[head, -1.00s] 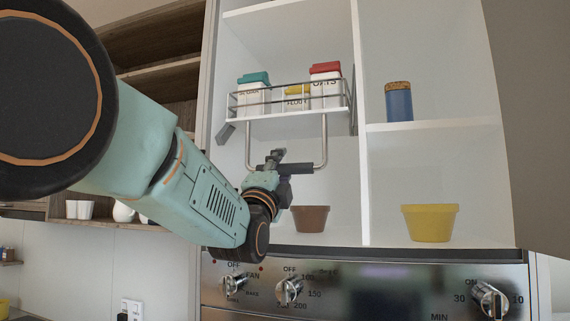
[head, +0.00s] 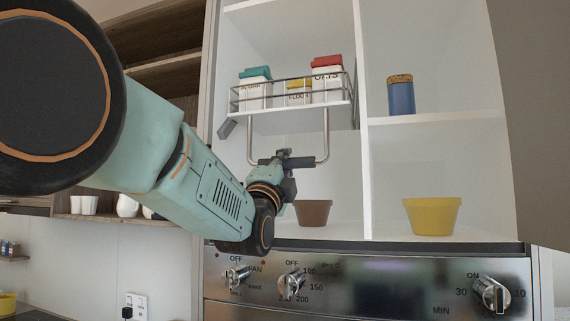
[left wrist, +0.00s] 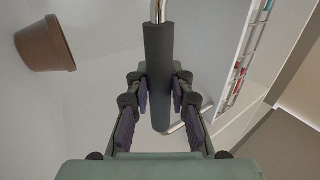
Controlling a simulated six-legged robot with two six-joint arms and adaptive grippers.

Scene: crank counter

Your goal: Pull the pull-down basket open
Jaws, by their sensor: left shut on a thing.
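The pull-down basket (head: 291,107) is a wire-railed shelf in the upper left compartment of the cabinet. It holds several cartons with teal, yellow and red lids. A U-shaped metal handle (head: 324,135) hangs below it, with a dark grip sleeve (left wrist: 158,65) on its lower bar. My left gripper (head: 284,160) is at that lower bar. In the left wrist view my left gripper (left wrist: 160,88) has its fingers on both sides of the sleeve, shut on it. The basket also shows at the right of the left wrist view (left wrist: 243,58). My right gripper is not in view.
A brown pot (head: 313,213) stands on the cabinet floor just below the handle, close to my left gripper. A yellow pot (head: 432,216) and a blue jar (head: 401,96) stand in the right compartments. A knobbed control panel (head: 365,285) lies below.

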